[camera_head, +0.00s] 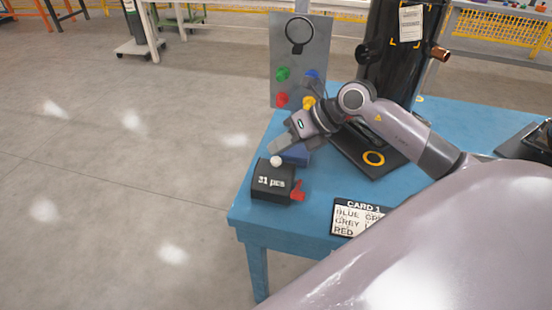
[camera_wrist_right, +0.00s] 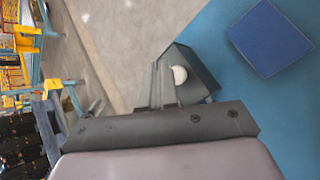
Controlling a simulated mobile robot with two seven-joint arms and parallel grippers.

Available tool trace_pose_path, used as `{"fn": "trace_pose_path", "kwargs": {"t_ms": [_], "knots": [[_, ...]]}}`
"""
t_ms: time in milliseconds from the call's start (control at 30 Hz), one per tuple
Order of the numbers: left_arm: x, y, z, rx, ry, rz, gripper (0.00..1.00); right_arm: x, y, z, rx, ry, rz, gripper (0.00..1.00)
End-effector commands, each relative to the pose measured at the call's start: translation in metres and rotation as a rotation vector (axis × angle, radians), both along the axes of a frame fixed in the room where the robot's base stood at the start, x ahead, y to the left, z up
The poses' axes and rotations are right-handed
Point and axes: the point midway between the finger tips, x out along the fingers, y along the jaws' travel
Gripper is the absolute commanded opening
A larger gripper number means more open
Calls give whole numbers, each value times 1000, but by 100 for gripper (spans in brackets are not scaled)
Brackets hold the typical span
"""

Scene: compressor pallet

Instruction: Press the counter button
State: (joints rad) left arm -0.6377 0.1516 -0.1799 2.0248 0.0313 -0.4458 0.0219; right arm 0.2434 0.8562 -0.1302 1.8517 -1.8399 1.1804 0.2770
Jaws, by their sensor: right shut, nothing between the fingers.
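The counter is a black box (camera_head: 272,184) reading "31 pcs", on the near left corner of the blue table. Its round white button (camera_head: 276,161) sits on top, and a red part sticks out at its right side. My right gripper (camera_head: 274,149) is shut and empty, its tip close by the white button. In the right wrist view the fingers (camera_wrist_right: 161,85) lie beside the white button (camera_wrist_right: 179,75) on the dark box (camera_wrist_right: 197,70). I cannot tell whether they touch it. My left gripper is not in view.
A blue block (camera_head: 298,155) lies just behind the counter, also in the right wrist view (camera_wrist_right: 270,38). A grey panel (camera_head: 290,58) with coloured knobs stands behind. A dark plate with a yellow ring (camera_head: 373,158) and a card (camera_head: 356,217) lie to the right.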

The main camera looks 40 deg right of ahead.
Motion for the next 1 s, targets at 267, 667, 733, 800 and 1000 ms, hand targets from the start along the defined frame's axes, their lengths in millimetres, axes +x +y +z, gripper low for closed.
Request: {"fn": "trace_pose_path", "kwargs": {"t_ms": [267,667,733,800,1000], "knots": [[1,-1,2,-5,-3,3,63,0,0,0,0,0,0,0],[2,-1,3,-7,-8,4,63,0,0,0,0,0,0,0],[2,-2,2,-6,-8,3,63,0,0,-1,0,0,0,0],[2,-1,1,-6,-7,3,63,0,0,-4,0,1,1,0],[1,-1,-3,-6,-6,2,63,0,0,-9,0,0,0,0]]}}
